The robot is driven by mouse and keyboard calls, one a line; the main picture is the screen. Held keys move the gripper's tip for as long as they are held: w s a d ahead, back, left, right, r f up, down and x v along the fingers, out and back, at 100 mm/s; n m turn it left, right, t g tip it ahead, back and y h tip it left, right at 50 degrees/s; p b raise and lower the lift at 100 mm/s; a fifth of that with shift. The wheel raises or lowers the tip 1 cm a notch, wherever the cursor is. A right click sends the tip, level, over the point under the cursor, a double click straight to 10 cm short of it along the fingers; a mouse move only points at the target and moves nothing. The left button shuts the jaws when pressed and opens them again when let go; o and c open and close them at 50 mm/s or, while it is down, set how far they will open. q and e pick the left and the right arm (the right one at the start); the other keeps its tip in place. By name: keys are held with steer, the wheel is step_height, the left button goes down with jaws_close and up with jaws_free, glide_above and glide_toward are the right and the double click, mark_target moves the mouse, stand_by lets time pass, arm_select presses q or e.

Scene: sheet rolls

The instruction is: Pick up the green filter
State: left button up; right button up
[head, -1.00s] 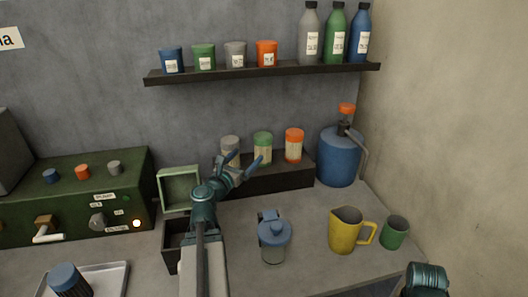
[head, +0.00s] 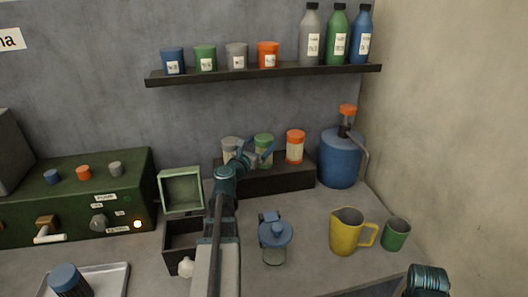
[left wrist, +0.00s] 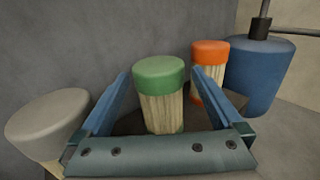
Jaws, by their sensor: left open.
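The green filter (head: 264,139), a pale pleated cylinder with a green cap, stands upright on a dark block by the back wall. My left gripper (head: 255,154) is open in front of it and partly covers its lower part in the head view. In the left wrist view the green filter (left wrist: 161,95) stands between the two blue fingers of my left gripper (left wrist: 160,78), with a gap on each side. Its lower end is hidden behind the gripper's body. My right gripper's fingers are out of view; only a teal part of my right arm shows at the lower right.
A grey-capped filter (left wrist: 45,125) stands left of the green one and an orange-capped filter (left wrist: 209,62) right, close behind the right finger. A blue jug (head: 340,158) stands farther right. A shelf (head: 265,73) with tubs and bottles hangs above.

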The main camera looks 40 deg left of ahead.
arm_select(q)
steer(key=x, duration=0.3)
steer(key=shift+w+a, duration=0.15)
steer(key=shift+w, duration=0.1)
steer(key=shift+s, duration=0.1)
steer(key=c, duration=1.5)
steer(key=shift+o, duration=0.2)
